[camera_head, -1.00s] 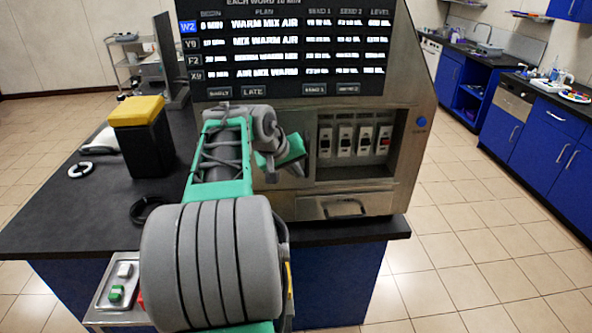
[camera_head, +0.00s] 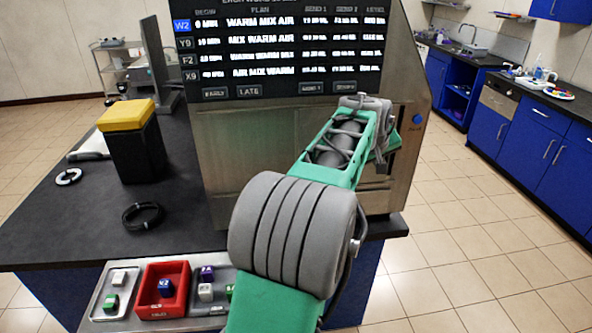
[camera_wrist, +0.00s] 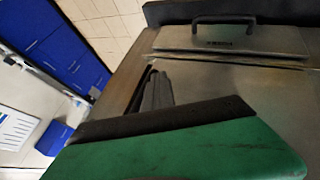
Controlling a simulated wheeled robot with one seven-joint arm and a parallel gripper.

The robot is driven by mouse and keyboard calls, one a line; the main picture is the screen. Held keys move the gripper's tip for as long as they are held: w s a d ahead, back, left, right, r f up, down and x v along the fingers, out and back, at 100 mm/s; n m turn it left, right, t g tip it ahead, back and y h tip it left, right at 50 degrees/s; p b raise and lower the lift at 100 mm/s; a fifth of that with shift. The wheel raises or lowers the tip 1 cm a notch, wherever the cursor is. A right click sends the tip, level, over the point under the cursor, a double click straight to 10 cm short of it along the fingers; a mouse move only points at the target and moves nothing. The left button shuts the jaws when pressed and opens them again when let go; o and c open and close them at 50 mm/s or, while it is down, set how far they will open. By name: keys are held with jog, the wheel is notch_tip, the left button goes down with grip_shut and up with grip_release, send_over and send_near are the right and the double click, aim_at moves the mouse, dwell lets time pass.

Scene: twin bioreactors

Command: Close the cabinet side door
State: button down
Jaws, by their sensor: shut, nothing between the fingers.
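The steel cabinet (camera_head: 255,160) with a lit text screen (camera_head: 290,50) stands on the dark counter. I cannot make out the side door for certain; a tall grey panel (camera_head: 154,62) stands behind the cabinet's left edge, and I cannot tell whether it is attached. My gripper (camera_wrist: 158,88) is shut and empty in the wrist view, its fingers close to the steel face beside a dark narrow gap. Contact cannot be told. In the head view my forearm and wrist cover the cabinet's right front, hiding the fingertips and most of the switch bay.
A handled steel panel (camera_wrist: 230,38) is near my gripper in the wrist view. A yellow-topped black bin (camera_head: 130,140) and a black cable coil (camera_head: 143,215) lie on the counter. A red tray (camera_head: 178,272) is at the front. Floor is clear right of the cabinet.

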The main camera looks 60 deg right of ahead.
jog(key=s+d, duration=0.2)
jog(key=s, duration=0.1)
jog(key=shift+r, duration=0.1)
dwell(0.3)
